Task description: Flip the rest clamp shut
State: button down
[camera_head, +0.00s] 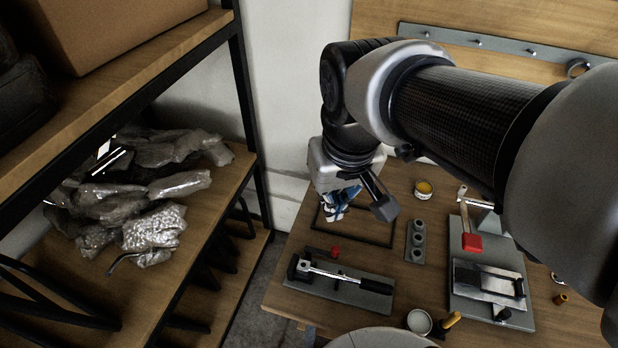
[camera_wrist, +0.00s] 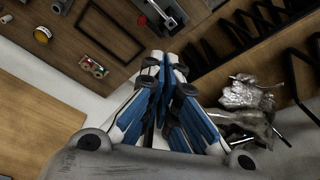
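I cannot tell for certain which fitting is the rest clamp. One candidate is a lever device (camera_head: 340,279) on a grey plate at the table's front left, with a metal bar and black handle lying low along the plate. Another is a red-handled lever (camera_head: 471,238) on the larger grey plate at right, its red end toward the front. My gripper (camera_head: 336,209) hangs above the table, behind the front-left device and apart from it. In the wrist view its blue-and-white fingers (camera_wrist: 164,62) converge, with nothing visible between them. Part of a grey-plated device (camera_wrist: 163,14) shows beyond them.
A shelf with plastic-wrapped bags (camera_head: 155,195) stands at left. A grey block with holes (camera_head: 415,241), a yellow tin (camera_head: 423,188) and a small red part (camera_head: 335,252) are on the table. A pegged rail (camera_head: 500,45) is behind.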

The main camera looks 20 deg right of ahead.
jog(key=w+d+f+g, duration=0.2)
jog(key=w+d+f, duration=0.2)
jog(key=w+f, duration=0.5)
jog(key=w+d+f+m+g+b, duration=0.1)
jog(key=w+d+f+g, duration=0.2)
jog(key=w+f, duration=0.6)
notch_tip(320, 180, down, 2)
jog(key=shift+d+y, duration=0.3)
jog(key=shift+d, duration=0.05)
jog(key=shift+w, duration=0.1)
jog(key=s+a+f+b, duration=0.1)
jog(key=s+f+b, duration=0.3)
jog(key=f, duration=0.5)
jog(key=shift+s+f, duration=0.35)
jog(key=shift+s, duration=0.85)
